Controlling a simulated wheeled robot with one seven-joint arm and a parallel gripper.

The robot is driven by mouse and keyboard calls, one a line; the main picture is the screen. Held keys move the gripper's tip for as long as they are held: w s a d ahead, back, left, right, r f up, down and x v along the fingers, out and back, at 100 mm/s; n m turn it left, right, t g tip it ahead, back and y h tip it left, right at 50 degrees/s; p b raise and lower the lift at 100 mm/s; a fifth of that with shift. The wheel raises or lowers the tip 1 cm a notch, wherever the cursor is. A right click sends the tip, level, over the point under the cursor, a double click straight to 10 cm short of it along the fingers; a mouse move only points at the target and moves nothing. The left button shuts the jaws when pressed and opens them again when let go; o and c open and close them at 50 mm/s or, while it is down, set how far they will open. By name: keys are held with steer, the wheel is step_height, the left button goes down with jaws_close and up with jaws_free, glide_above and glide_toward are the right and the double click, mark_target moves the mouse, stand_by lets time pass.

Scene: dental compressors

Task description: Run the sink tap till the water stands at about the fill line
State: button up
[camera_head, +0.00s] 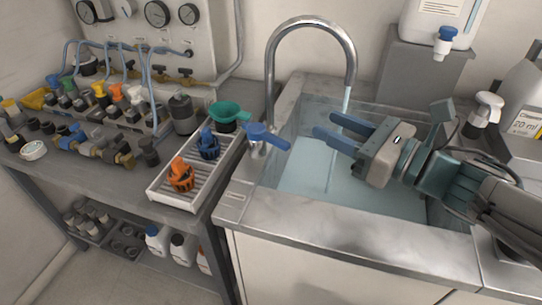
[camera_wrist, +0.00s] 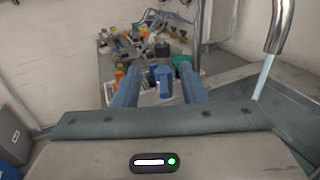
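The curved metal tap (camera_head: 313,22) stands at the back left of the sink (camera_head: 340,238). A water stream (camera_head: 346,99) runs from its spout; the spout (camera_wrist: 279,25) and stream also show in the wrist view. The blue tap lever (camera_head: 268,136) sticks out to the right over the basin's left edge. Water (camera_head: 345,190) stands in the basin; I cannot make out a fill line. My gripper (camera_head: 326,125) is over the basin, right of the lever and apart from it. Its blue fingers are spread and empty. In the wrist view the lever (camera_wrist: 161,82) shows between the fingers.
Left of the sink, a white tray (camera_head: 165,197) holds an orange fitting (camera_head: 181,174) and a blue one (camera_head: 208,144). A green funnel (camera_head: 229,112) stands near the tap. Bottles and a dispenser (camera_head: 484,112) crowd the right side.

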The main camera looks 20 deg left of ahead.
steer(key=b, duration=0.7)
glide_toward(264, 133)
steer(key=b+x, duration=0.1)
steer(key=x, duration=0.7)
steer(key=shift+w+a, duration=0.1)
steer(key=shift+w, duration=0.1)
steer(key=shift+f, duration=0.1)
